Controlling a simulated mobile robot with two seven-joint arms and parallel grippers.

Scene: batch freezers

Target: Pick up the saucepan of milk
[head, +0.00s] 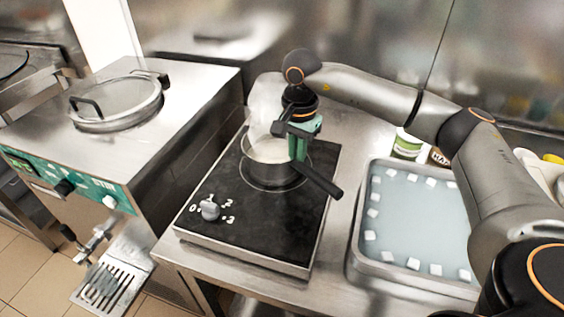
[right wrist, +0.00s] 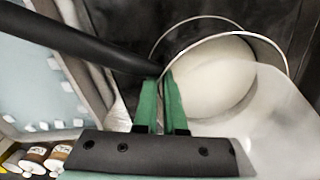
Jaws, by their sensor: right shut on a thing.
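The saucepan (head: 262,178) of white milk (head: 268,150) is on the black hob, over a marked ring. I cannot tell whether its base touches the hob. Its black handle (head: 322,183) points to the lower right. My right gripper (head: 298,156) comes down from above, its green fingers shut on the saucepan near where the handle joins. In the right wrist view the green fingers (right wrist: 163,98) are close together at the rim, between the handle (right wrist: 85,40) and the milk (right wrist: 215,80). My left gripper is not in view.
The hob (head: 260,235) has a knob (head: 209,210). A tray (head: 352,262) of pale water with white cubes is to the right, with jars (head: 406,146) behind it. A batch freezer (head: 190,95) stands left.

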